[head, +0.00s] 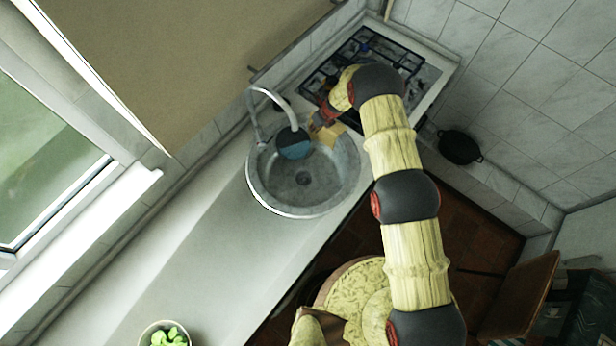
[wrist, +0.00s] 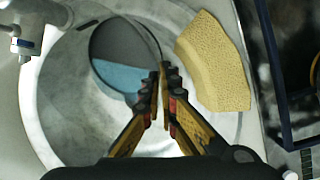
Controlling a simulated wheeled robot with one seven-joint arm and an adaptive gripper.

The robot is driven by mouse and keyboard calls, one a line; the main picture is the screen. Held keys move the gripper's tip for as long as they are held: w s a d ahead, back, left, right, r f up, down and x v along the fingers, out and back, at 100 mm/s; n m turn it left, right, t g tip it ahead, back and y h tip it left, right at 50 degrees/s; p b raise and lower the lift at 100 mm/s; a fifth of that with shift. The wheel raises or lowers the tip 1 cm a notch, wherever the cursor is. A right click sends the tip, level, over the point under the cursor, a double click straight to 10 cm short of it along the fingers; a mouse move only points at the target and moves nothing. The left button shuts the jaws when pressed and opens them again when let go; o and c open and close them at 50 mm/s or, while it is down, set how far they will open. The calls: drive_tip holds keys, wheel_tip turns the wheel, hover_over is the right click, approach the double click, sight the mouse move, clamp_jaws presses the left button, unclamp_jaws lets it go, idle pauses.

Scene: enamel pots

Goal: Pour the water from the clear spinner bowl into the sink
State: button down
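The clear spinner bowl (head: 293,143) is over the back part of the round metal sink (head: 262,190). In the wrist view the bowl (wrist: 115,45) looks dark and tilted, with blue water (wrist: 122,77) gathered along its lower side. My gripper (head: 318,122) reaches in from the right. In the wrist view its fingertips (wrist: 164,75) are close together at the bowl's right rim and look shut on it. The sink drain is visible in the head view. The bowl's far underside is hidden.
A yellow sponge (wrist: 215,62) lies at the sink's edge, right of the bowl. The tap (head: 272,98) arches close to the bowl. A gas hob (head: 335,65) lies beyond. A bowl of green food (head: 165,335) stands on the counter (head: 190,260), which is otherwise clear. A black pot (head: 460,147) is at right.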

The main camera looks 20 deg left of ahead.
sight(317, 136)
drive_tip(key=shift+s+d+f, duration=0.1)
drive_tip(key=shift+s+f, duration=0.2)
drive_tip(key=shift+s, duration=0.05)
drive_tip(key=f+b, duration=0.1)
drive_tip(key=b, duration=0.1)
drive_tip(key=f+b, duration=0.1)
drive_tip(key=b, duration=0.1)
drive_tip(key=s+d+f+t+y+b, duration=0.1)
drive_tip(key=b, duration=0.1)
drive_tip(key=shift+f, duration=0.3)
drive_tip(key=shift+d+r+b, duration=0.1)
drive_tip(key=shift+r+b, duration=0.25)
drive_tip(key=shift+b, duration=0.8)
drive_tip(key=shift+s+d+r+t+y+b, duration=0.1)
drive_tip(key=shift+s+r+t+y+b, duration=0.2)
drive_tip(key=shift+r+b, duration=0.2)
drive_tip(key=b, duration=0.2)
drive_tip(key=shift+s+d+r+b, duration=0.15)
drive_tip(key=shift+s+r+b, duration=0.05)
drive_tip(key=shift+r+b, duration=0.1)
drive_tip(key=shift+s+d+t+b, duration=0.15)
drive_tip(key=shift+t+b, duration=0.15)
drive_tip(key=shift+b, duration=1.05)
